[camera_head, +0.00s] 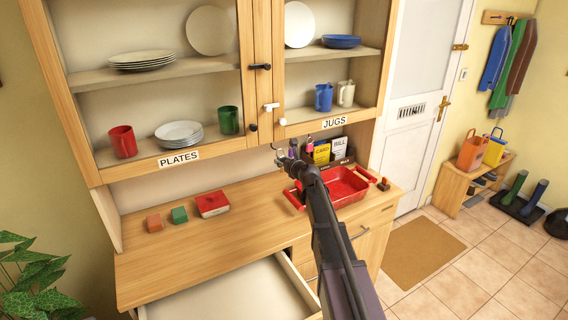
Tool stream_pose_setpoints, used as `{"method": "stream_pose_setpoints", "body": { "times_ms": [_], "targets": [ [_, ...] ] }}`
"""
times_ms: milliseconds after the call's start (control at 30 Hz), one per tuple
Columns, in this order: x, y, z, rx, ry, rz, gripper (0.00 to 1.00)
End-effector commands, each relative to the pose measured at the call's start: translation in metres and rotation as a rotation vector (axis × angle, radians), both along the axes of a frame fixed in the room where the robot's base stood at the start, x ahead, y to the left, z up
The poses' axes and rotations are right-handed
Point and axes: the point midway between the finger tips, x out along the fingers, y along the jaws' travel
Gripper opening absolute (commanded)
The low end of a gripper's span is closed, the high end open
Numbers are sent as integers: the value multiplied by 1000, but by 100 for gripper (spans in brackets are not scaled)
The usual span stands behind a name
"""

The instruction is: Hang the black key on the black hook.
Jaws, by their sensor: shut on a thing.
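My gripper (288,162) is at the end of my dark arm, just under the cupboard's lower edge and above the worktop. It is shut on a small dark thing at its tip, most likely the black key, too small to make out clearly. A small hook-like shape (276,147) hangs under the cupboard edge just left of and above the gripper; its colour is unclear. A pinkish key or tag (310,145) hangs to the right of the gripper. I cannot tell which hook is the black one, nor whether the held thing touches any hook.
A red tray (345,190) stands on the worktop (180,252) behind my arm. A red box (212,204), a green block (179,215) and an orange block (154,223) lie left. Cards (322,152) stand at the back. An open drawer (240,295) juts out in front.

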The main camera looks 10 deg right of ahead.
Motion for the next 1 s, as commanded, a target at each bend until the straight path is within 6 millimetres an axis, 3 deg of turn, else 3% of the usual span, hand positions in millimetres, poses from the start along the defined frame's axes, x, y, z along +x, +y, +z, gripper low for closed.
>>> {"method": "stream_pose_setpoints", "body": {
  "times_ms": [1000],
  "targets": [
    [42, 15, -4, -1, 0, 2, 9]
  ]
}}
